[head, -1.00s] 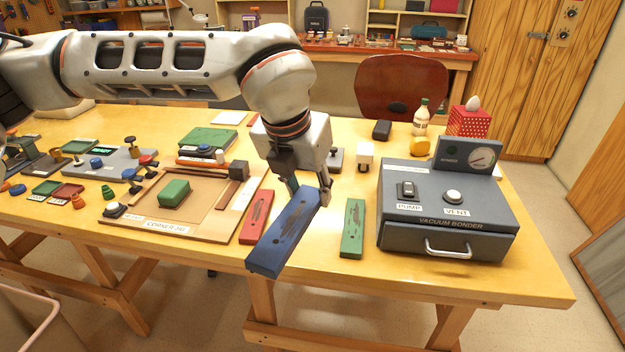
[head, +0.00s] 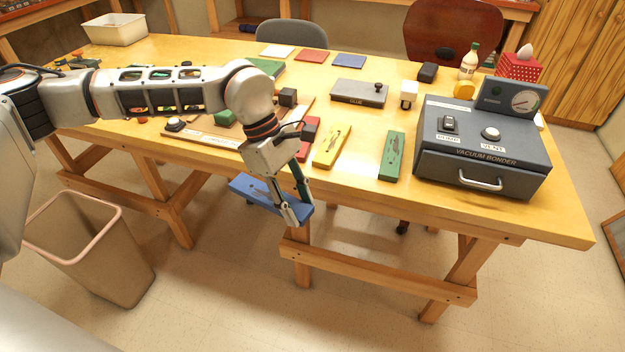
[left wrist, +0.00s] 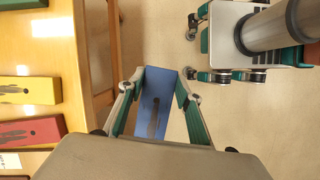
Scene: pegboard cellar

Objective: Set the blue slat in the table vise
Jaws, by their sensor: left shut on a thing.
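My left gripper (head: 292,212) is shut on the blue slat (head: 252,193), gripping it toward its right end. The slat is held just in front of the table's front edge, over the floor, its long side running roughly along that edge. In the left wrist view the blue slat (left wrist: 154,100) lies between the two fingers (left wrist: 157,108), with floor beyond and the table to the left. I cannot make out a table vise in these frames. My right gripper does not show.
On the table (head: 450,215) lie a yellow slat (head: 332,147), a green slat (head: 392,157) and a red slat (head: 303,152). The vacuum bonder (head: 481,155) stands at the right. A grey block (head: 358,93) sits farther back. A bin (head: 75,240) stands on the floor at left.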

